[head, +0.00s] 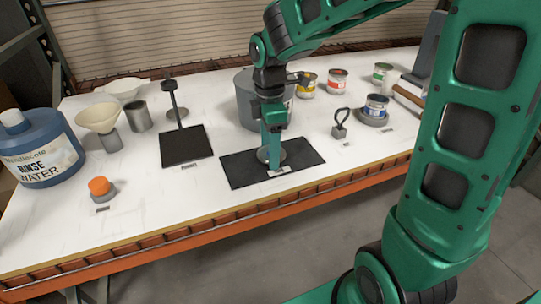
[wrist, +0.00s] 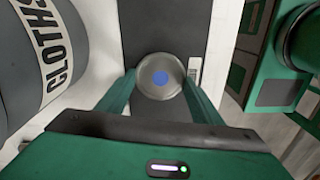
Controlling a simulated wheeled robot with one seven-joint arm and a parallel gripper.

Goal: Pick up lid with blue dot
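The lid with the blue dot (wrist: 151,88) is a round grey metal disc. In the wrist view it lies between my two fingertips, blue dot facing the camera, over a black mat (wrist: 138,32). In the head view my gripper (head: 272,160) points straight down at the black mat (head: 237,173), and the lid (head: 262,155) shows partly behind the fingers. In the wrist view my gripper (wrist: 160,76) has a finger close on each side of the lid. I cannot tell whether the fingers press on its rim or whether it is lifted.
A grey bin (head: 245,105) marked CLOTHS stands close behind my gripper. Paint cans (head: 337,80) stand to the right, with a blue-labelled can (head: 376,107) nearer. A second black mat (head: 184,148), a cup with an orange top (head: 100,187) and a rinse water jug (head: 38,150) are left.

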